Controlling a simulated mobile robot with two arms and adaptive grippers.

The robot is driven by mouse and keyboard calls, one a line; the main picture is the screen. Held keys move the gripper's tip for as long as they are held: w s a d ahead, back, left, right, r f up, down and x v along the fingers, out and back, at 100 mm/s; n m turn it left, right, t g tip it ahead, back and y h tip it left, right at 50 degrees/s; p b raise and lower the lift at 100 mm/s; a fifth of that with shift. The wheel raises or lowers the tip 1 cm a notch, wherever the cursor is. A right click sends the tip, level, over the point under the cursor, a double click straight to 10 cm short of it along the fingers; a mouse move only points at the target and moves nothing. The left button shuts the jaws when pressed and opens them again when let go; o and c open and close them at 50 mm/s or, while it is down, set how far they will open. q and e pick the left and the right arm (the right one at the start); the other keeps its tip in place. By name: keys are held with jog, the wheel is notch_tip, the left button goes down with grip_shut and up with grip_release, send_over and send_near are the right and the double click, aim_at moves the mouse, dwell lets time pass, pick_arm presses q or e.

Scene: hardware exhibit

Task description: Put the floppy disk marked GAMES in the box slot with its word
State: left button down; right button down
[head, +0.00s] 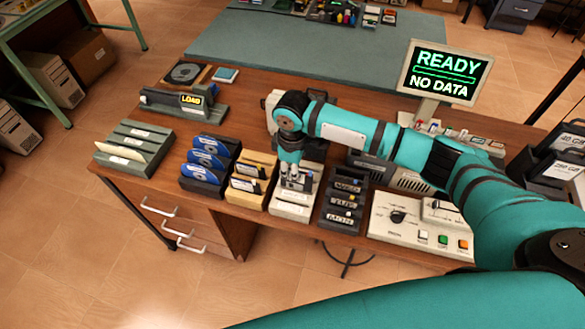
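My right gripper (297,180) points down over the white slotted box (292,210) in the middle of the desk's front row. Something small and dark shows at its fingertips, but I cannot tell whether it is held or stands in the box. The word GAMES is not readable anywhere, so I cannot pick out that disk. The tan slotted box (244,200) with dark disks is just left of the gripper. Left of it are a dark box with blue discs (207,160) and a grey-green slotted box (137,148). My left gripper is out of view.
A black labelled rack (341,205) is close to the right of the white box. A control panel (422,226) with a dial and buttons lies farther right. A monitor reading READY, NO DATA (444,74) stands behind my arm. A LOAD device (184,102) is at the back left.

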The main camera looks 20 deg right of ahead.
jog(key=shift+f, duration=0.2)
dwell(0.4)
jog(key=shift+f+b, duration=0.65)
jog(key=shift+f, duration=1.2)
jog(key=c, duration=1.4)
grip_release()
jog(key=shift+r, duration=0.1)
notch_tip(320, 180, up, 8)
jog(key=p, duration=0.9)
